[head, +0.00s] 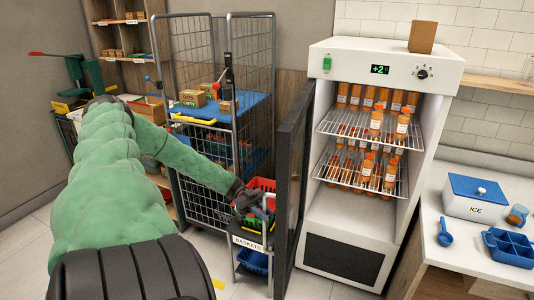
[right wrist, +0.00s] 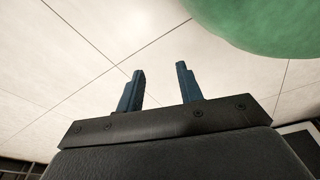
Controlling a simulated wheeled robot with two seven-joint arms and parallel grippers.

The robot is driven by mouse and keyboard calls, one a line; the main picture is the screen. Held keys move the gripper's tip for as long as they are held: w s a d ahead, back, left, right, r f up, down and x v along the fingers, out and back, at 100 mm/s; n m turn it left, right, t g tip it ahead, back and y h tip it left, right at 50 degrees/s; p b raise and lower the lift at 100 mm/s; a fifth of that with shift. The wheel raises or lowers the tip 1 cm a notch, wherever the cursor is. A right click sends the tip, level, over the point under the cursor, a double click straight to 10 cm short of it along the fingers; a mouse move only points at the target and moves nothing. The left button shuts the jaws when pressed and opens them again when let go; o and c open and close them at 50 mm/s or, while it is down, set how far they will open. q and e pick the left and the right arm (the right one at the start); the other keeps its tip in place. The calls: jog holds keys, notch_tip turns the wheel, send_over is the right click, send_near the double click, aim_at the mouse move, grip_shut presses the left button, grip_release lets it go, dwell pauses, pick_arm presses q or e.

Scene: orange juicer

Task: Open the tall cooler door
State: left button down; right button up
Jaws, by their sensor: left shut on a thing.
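The tall white cooler (head: 330,215) stands right of centre in the head view. Its dark-framed door (head: 290,185) stands wide open, swung out to the left and seen nearly edge-on. Bottles of orange juice (head: 375,122) on two wire shelves are in plain sight inside. My left gripper (head: 262,208) is at the outer left side of the door, shut on what appears to be the door handle; the grip itself is small and partly hidden. My right gripper (right wrist: 160,88) shows in the right wrist view with its fingers apart and nothing between them.
A basket stand (head: 250,241) with red and blue baskets is close beside my left gripper. A wire cage trolley (head: 205,165) stands behind my left arm. A counter (head: 460,240) with an ice box (head: 475,197) and blue tray (head: 508,247) is at the right.

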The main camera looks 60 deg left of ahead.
pick_arm(q)
jog(key=c, duration=1.8)
grip_release()
pick_arm(e)
jog(key=shift+w+d, duration=0.1)
